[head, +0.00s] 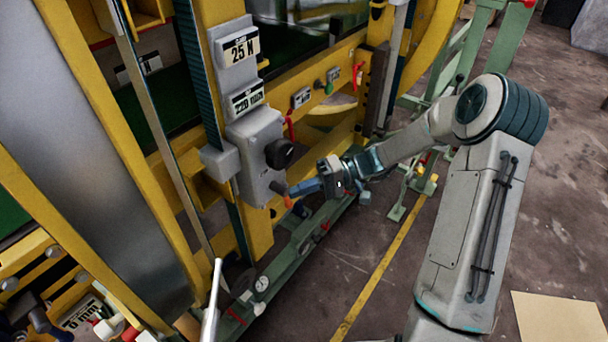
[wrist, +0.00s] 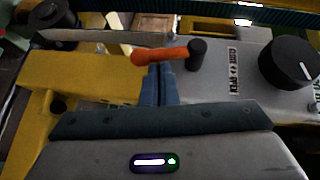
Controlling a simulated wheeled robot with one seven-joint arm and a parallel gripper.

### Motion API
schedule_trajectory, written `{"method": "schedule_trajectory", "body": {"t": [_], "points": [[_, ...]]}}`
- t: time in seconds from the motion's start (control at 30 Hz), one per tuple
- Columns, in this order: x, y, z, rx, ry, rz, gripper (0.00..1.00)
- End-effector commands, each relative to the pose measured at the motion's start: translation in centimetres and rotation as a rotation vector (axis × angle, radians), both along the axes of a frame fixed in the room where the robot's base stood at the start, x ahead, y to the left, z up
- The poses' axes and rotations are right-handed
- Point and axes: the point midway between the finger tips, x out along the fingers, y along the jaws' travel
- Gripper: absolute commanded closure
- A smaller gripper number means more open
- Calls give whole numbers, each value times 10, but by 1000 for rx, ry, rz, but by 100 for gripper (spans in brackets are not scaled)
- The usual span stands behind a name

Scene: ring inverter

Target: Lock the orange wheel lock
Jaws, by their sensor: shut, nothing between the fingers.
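The orange wheel lock is a short lever (wrist: 163,55) on the grey panel in the wrist view. It has a dark round knob (wrist: 197,53) at its right end and a rounded orange left end. In the head view the orange lever (head: 287,202) shows small at the lower edge of the grey control box. My gripper's blue fingers (wrist: 157,75) are together, with nothing between them. Their tips are right at the lever's lower edge in the wrist view; I cannot tell whether they touch it. In the head view my gripper (head: 294,189) is beside the lever.
A large black knob (wrist: 290,62) sits on the panel right of the lever, and also shows in the head view (head: 279,153). A small label (wrist: 233,70) lies between them. Yellow machine frame surrounds the grey box (head: 258,150). Open floor (head: 400,265) lies around my arm.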

Motion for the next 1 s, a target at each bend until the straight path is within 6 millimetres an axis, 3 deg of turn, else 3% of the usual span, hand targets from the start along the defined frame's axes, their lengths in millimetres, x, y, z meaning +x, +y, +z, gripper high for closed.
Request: {"method": "schedule_trajectory", "body": {"t": [0.4, 1.0], "points": [[-7, 4, -10, 134, 172, -2, 100], [-8, 5, -11, 156, 202, -2, 100]]}}
